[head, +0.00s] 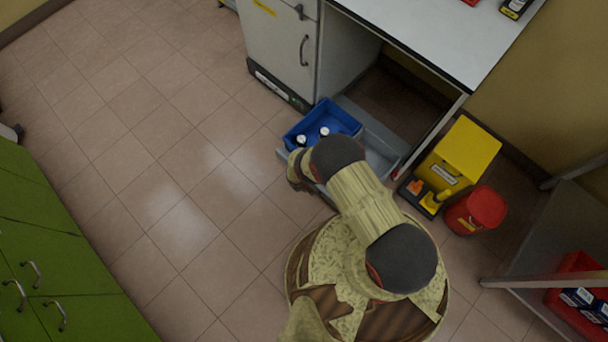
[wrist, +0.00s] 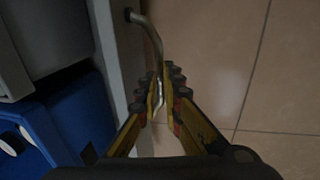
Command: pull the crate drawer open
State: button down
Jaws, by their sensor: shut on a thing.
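The grey crate drawer (head: 383,158) sits low under the workbench and sticks out past the bench's front edge. A blue crate (head: 345,118) stands in it and holds dark bottles with white caps. In the wrist view, the drawer's pale front panel (wrist: 118,60) runs beside the blue crate (wrist: 75,120). A curved metal handle (wrist: 150,32) stands out from that panel. My gripper (wrist: 166,95) is shut around the handle, its yellow fingers on both sides of it. In the head view my arm hides the gripper and the handle.
A white cabinet (head: 283,45) stands left of the drawer. A yellow bin (head: 466,150) and a red bucket (head: 476,209) stand close on the right. Green cabinets (head: 50,260) line the lower left. The tiled floor (head: 170,150) between is clear.

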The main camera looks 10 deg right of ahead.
jog(key=shift+a, duration=0.1)
jog(key=c, duration=2)
grip_release()
jog(key=shift+c, duration=0.2)
jog(key=shift+o, duration=0.6)
notch_tip(320, 180, up, 12)
jog(key=s+a, duration=0.1)
jog(key=shift+s+a+f, duration=0.15)
jog(key=shift+s+a, duration=0.05)
jog(key=shift+a, duration=0.2)
